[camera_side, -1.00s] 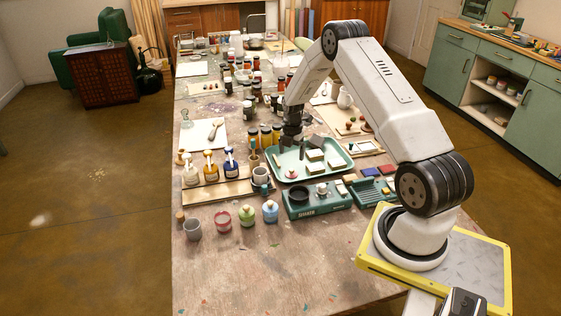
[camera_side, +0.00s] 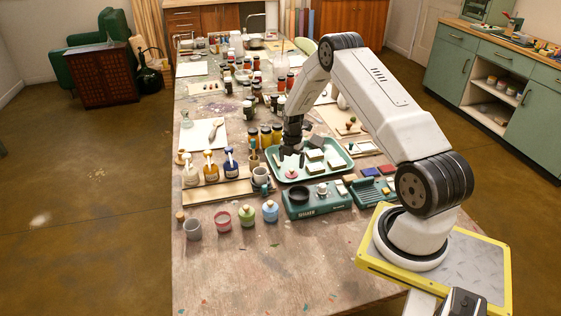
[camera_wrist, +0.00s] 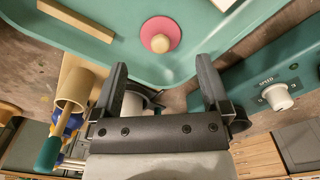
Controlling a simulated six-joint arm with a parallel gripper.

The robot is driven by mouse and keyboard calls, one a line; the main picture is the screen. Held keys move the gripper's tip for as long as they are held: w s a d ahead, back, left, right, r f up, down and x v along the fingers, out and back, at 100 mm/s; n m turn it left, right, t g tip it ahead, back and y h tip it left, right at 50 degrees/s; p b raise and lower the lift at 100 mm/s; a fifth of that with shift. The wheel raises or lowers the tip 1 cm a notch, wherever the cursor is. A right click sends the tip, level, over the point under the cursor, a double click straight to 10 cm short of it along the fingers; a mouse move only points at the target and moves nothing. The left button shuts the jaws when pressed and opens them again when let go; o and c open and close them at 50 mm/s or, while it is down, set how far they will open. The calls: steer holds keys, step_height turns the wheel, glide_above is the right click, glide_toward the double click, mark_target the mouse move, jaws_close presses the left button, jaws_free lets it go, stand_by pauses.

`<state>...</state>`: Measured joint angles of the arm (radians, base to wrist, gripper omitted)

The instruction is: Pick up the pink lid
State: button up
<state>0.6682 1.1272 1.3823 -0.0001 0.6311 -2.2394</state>
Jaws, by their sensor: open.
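The pink lid (camera_wrist: 160,36) is a round disc with a pale tan knob. It lies on the teal tray (camera_wrist: 130,60) near the tray's corner in the wrist view. In the side view the lid (camera_side: 291,174) is small, at the tray's near left part. My gripper (camera_wrist: 162,82) is open and empty. In the wrist view its two dark fingers point toward the lid, which lies beyond the fingertips, roughly between their lines. In the side view my gripper (camera_side: 291,160) hangs over the tray's left part, just above and behind the lid.
Pale blocks (camera_side: 314,155) sit on the tray to the right. A teal shaker (camera_side: 318,198) with a knob (camera_wrist: 276,97) stands in front of the tray. A grey mug (camera_side: 261,179) stands left of it. Dark-lidded jars (camera_side: 266,135) stand behind.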

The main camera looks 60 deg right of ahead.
mark_target(292, 169)
steer(key=shift+f, duration=2.1)
jaws_close()
